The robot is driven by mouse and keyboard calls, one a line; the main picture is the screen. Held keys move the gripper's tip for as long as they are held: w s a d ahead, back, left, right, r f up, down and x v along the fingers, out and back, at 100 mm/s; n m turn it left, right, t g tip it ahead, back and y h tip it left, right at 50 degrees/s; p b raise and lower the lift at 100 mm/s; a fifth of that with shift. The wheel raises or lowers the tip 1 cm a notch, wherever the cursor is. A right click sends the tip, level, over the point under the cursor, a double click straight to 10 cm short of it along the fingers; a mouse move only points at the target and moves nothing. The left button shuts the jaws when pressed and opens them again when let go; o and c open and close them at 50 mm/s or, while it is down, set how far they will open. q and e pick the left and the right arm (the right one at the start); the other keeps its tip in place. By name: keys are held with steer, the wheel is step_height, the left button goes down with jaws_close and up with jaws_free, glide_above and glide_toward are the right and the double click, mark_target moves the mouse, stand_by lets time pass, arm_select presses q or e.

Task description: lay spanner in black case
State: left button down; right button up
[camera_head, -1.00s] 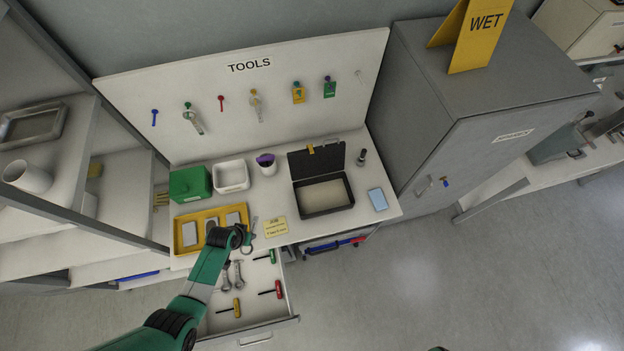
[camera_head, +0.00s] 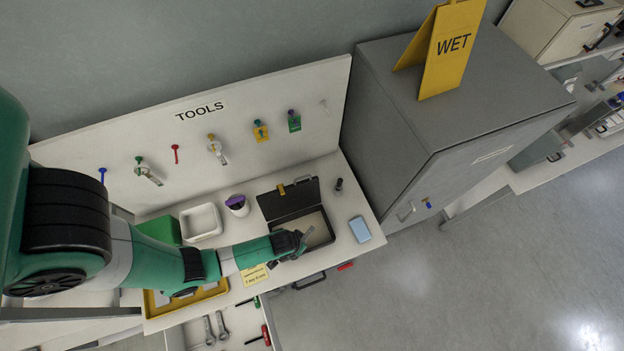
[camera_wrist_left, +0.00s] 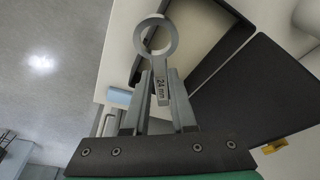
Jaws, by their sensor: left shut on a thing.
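The black case (camera_head: 332,240) lies open on the bench with its lid (camera_head: 287,199) raised at the back. My left gripper (camera_head: 301,243) is at the front left of the case and above it, hiding part of its inside. In the left wrist view my left gripper (camera_wrist_left: 160,100) is shut on a grey spanner (camera_wrist_left: 155,38). Its ring end sticks out beyond the fingertips and its shank is marked 24 mm. The case's rim (camera_wrist_left: 222,57) and dark lid (camera_wrist_left: 262,90) show beyond and to the right of the spanner. My right gripper is not in view.
The open drawer (camera_head: 236,325) below the bench holds other spanners (camera_head: 216,327) and a red-handled tool (camera_head: 266,336). A blue pad (camera_head: 360,229) and a small dark upright object (camera_head: 339,185) stand right of the case. A white bin (camera_head: 201,221) and a purple-topped cup (camera_head: 237,205) stand left.

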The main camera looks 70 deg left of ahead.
arm_select(q)
steer(key=s+d+m, duration=0.2)
steer(key=s+d, duration=0.4)
steer(key=s, duration=0.3)
steer(key=w+a+f+b, duration=0.2)
steer(key=a+f+b, duration=0.1)
steer(key=w+a+f+b, duration=0.2)
steer(key=a+f+b, duration=0.1)
steer(key=a, duration=0.1)
steer(key=w+a+f+b, duration=0.3)
steer(key=a+b, duration=0.1)
steer(key=shift+w+a+f, duration=0.2)
steer(key=shift+a, duration=0.1)
steer(key=b+x, duration=0.2)
steer(key=x, duration=0.2)
steer(key=shift+s+f+b, duration=0.15)
steer(key=shift+s+b, duration=0.2)
steer(key=shift+b, duration=0.05)
